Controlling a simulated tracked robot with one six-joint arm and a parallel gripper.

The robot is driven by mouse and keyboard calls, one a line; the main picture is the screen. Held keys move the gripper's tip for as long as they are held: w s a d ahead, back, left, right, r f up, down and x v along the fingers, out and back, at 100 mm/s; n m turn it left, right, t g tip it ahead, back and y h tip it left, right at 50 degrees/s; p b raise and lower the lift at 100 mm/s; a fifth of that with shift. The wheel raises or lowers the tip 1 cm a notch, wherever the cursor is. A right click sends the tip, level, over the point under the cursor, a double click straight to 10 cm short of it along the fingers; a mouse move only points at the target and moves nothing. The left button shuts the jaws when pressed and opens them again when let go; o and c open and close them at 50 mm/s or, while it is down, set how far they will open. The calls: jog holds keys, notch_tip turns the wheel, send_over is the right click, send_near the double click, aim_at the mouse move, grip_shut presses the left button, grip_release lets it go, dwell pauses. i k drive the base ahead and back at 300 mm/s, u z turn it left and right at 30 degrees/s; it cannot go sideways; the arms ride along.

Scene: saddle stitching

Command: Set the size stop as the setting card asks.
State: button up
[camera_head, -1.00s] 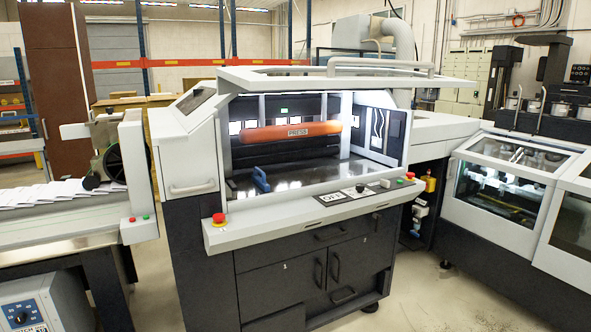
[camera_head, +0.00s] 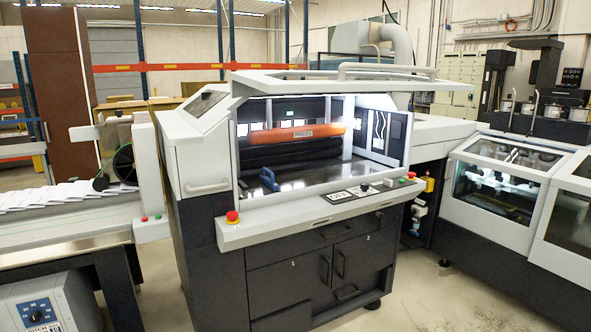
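The open press machine (camera_head: 318,232) stands in the middle of the view. Inside its lit bay a blue handle-like piece (camera_head: 268,180) stands on the dark shiny bed, towards the left; it may be the size stop, but I cannot be sure. A small black-and-white card or label (camera_head: 340,197) lies on the front ledge, right of the blue piece. Its marking is too small to read surely. My gripper is not in view.
Red buttons (camera_head: 232,216) sit on the ledge. A feeder with white sheets (camera_head: 65,195) stands left, a glass-covered machine (camera_head: 505,182) right. Pale floor (camera_head: 415,300) is clear at the front right.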

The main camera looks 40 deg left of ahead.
aim_at(271, 183)
jog(key=u, duration=0.35)
jog(key=i, duration=0.95)
jog(key=u, duration=0.6)
jog(key=i, duration=0.95)
jog(key=u, duration=0.75)
jog(key=i, duration=0.7)
jog(key=u, duration=0.7)
jog(key=i, duration=0.55)
jog(key=u, duration=0.85)
jog(key=i, duration=0.45)
jog(key=u, duration=0.3)
